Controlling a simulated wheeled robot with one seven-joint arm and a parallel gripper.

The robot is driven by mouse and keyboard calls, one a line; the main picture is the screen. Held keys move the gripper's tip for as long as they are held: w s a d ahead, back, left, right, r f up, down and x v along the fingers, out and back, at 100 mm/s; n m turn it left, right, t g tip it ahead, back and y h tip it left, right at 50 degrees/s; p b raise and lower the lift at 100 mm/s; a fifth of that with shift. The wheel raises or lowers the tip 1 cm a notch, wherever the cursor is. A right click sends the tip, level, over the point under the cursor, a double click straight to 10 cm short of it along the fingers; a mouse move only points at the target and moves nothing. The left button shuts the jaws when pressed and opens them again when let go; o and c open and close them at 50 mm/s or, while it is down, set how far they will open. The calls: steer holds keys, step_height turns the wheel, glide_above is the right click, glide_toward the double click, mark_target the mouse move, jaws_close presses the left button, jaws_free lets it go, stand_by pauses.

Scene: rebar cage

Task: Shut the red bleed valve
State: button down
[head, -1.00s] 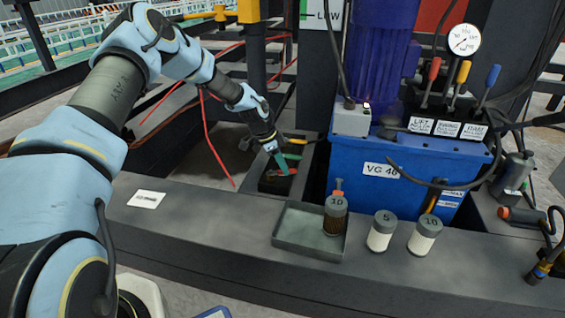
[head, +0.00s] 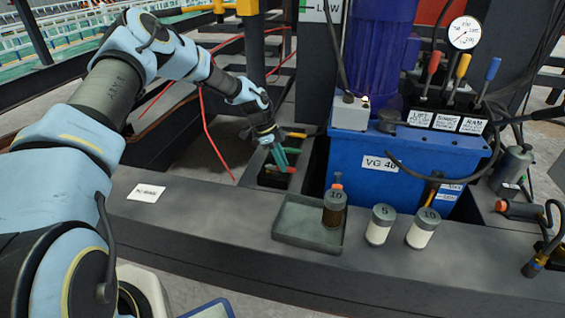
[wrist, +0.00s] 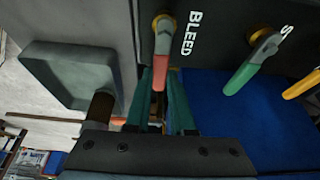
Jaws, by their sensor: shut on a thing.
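The red bleed valve handle (wrist: 158,82) hangs from its round pivot beside the white BLEED lettering in the wrist view. It points straight down the picture, while the neighbouring handles slant. My gripper (wrist: 160,78) has its two green fingers on either side of the red handle, shut on it. In the head view my gripper (head: 280,160) reaches down into the dark recess left of the blue tank. Only a small red bit of the handle (head: 291,169) shows there beside the fingers.
A green handle (wrist: 243,76) and a yellow handle (wrist: 301,86) sit right of the red one in the wrist view. A grey tray (head: 293,236), a dark bottle (head: 334,212) and two white jars stand on the ledge. The blue tank (head: 360,185) is close at the right.

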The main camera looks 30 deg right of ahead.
mark_target(270, 167)
steer(key=shift+a+f, duration=0.1)
steer(key=c, duration=0.8)
jaws_free()
steer(key=shift+o, duration=0.2)
steer(key=p+v, duration=0.2)
steer(key=v, duration=0.9)
steer(key=shift+s, duration=0.1)
